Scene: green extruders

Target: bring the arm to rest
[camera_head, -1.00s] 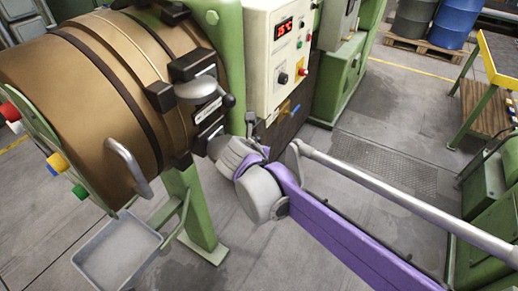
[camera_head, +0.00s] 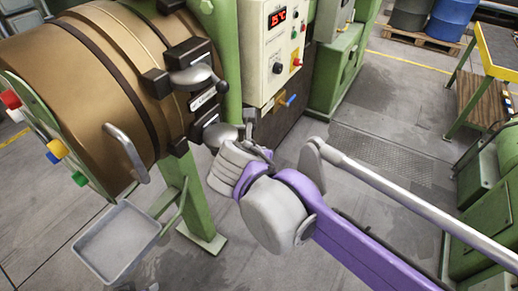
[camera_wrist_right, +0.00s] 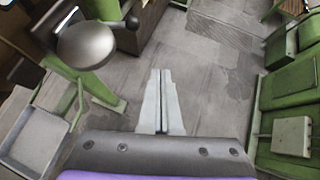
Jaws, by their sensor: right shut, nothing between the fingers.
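My right arm (camera_head: 350,240), purple and grey, reaches in from the lower right in the head view. Its wrist is bent beside the bronze extruder barrel (camera_head: 95,75). In the right wrist view my right gripper (camera_wrist_right: 161,75) is shut and empty, its two pale fingers together above the bare floor. In the head view the fingers are mostly hidden behind the wrist. A rounded metal knob (camera_wrist_right: 85,45) of the machine is to the left of the fingers in the wrist view, apart from them. My left gripper is not in view.
A cream control panel (camera_head: 272,50) with a red display stands behind the wrist. A grey tray (camera_head: 115,240) hangs below the barrel. Green machine housings (camera_head: 490,235) stand at the right, and a yellow-edged table (camera_head: 492,50) at the back right. The floor between is clear.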

